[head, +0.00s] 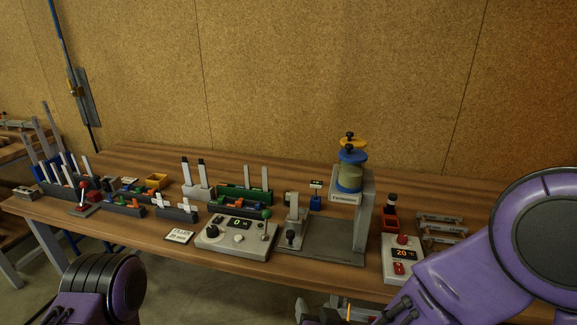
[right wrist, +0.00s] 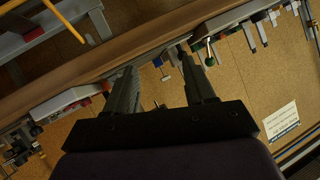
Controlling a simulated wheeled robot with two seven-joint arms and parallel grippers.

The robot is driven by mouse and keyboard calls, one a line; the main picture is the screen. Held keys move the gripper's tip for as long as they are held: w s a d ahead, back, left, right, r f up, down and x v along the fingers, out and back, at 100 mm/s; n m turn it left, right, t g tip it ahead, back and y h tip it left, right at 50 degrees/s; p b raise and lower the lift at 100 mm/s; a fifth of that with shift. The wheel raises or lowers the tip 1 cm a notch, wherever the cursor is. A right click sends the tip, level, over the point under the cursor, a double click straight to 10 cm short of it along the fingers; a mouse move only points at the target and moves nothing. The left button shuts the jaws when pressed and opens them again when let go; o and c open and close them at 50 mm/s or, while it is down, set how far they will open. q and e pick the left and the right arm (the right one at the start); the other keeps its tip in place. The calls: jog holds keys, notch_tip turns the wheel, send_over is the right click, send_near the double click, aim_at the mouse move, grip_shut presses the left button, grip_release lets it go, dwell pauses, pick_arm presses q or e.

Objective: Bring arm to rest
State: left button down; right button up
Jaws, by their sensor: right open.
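My right arm (head: 465,265) enters the head view from the right and bends down to the bottom edge, in front of the bench. Its gripper is mostly cut off there. In the right wrist view my right gripper (right wrist: 157,60) is open, with its two dark fingers apart and nothing between them. The bench edge and equipment appear beyond the fingers, tilted by the camera's angle. My left arm (head: 100,290) shows only as a purple rounded part at the bottom left; its gripper is out of view.
The wooden bench (head: 130,225) holds a grey control box (head: 237,240), a stand (head: 367,215) with a blue and yellow topped cylinder (head: 349,178), a red-buttoned box (head: 402,258) and several racks at left. A corkboard wall (head: 290,80) stands behind. Floor shows in front.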

jog(key=s+d+f+m+g+h, duration=0.25)
jog(key=s+d+f, duration=0.25)
jog(key=d+f, duration=0.35)
jog(key=s+d+f+m+g+h, duration=0.1)
jog(key=s+d+f+m+g, duration=0.15)
jog(key=s+d+f, duration=0.4)
jog(key=s+d+f+g+h, duration=0.1)
jog(key=s+d+f+g, duration=0.3)
jog(key=s+d+f, duration=0.5)
jog(key=s, duration=0.3)
jog(key=shift+s+d+f+h, duration=0.3)
jog(key=shift+s+h, duration=0.05)
jog(key=shift+s, duration=0.05)
